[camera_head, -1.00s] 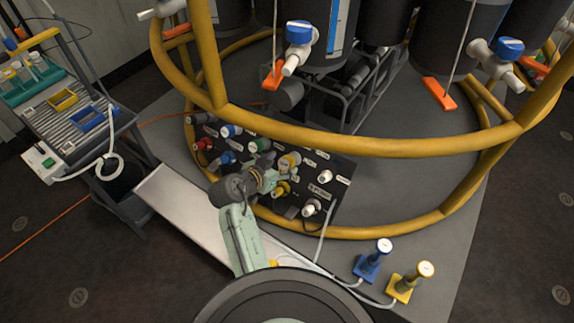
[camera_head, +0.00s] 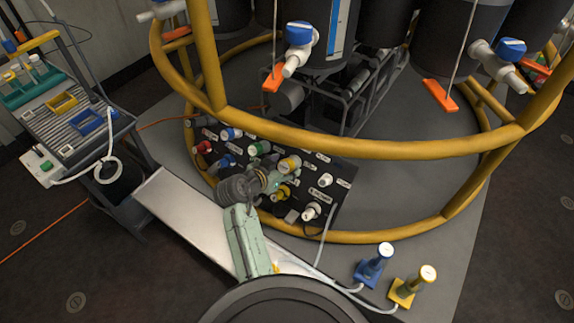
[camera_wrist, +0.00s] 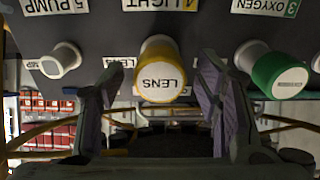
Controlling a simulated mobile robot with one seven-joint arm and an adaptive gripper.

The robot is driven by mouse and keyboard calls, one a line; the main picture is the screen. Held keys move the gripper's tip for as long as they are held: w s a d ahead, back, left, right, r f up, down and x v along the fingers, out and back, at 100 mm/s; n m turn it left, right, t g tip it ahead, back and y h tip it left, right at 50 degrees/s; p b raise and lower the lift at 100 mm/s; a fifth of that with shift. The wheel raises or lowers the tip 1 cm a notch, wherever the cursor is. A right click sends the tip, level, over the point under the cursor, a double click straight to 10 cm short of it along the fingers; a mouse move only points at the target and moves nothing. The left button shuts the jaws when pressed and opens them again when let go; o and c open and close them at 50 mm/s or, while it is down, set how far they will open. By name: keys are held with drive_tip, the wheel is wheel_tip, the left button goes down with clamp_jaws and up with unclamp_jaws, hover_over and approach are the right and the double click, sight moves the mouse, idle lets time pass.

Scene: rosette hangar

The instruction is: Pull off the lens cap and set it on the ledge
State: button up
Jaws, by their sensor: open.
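The lens cap (camera_wrist: 160,78) is a white disc marked LENS with a yellow body, on the dark panel under the upside-down LIGHT label in the wrist view. In the head view it appears to be the yellow-and-white knob (camera_head: 289,164) right of a green one. My gripper (camera_wrist: 161,92) is open, with one finger on each side of the cap in the picture. I cannot tell whether the fingers touch it. In the head view my gripper (camera_head: 277,182) is just in front of the panel. A pale flat ledge (camera_head: 185,215) runs below and left of the panel.
A green OXYGEN cap (camera_wrist: 282,76) and a white PUMP plug (camera_wrist: 62,60) flank the lens cap. A yellow rail (camera_head: 340,146) curves above the panel. Blue (camera_head: 373,264) and yellow (camera_head: 412,286) pedestals stand at the lower right. A rack cart (camera_head: 75,125) stands left.

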drive_tip(key=shift+c, duration=0.3)
clamp_jaws()
idle(0.7)
drive_tip(key=shift+s+a+r, duration=0.1)
drive_tip(key=shift+s+r, duration=0.05)
drive_tip(key=shift+p+v, duration=1.4)
drive_tip(key=shift+v, duration=1.4)
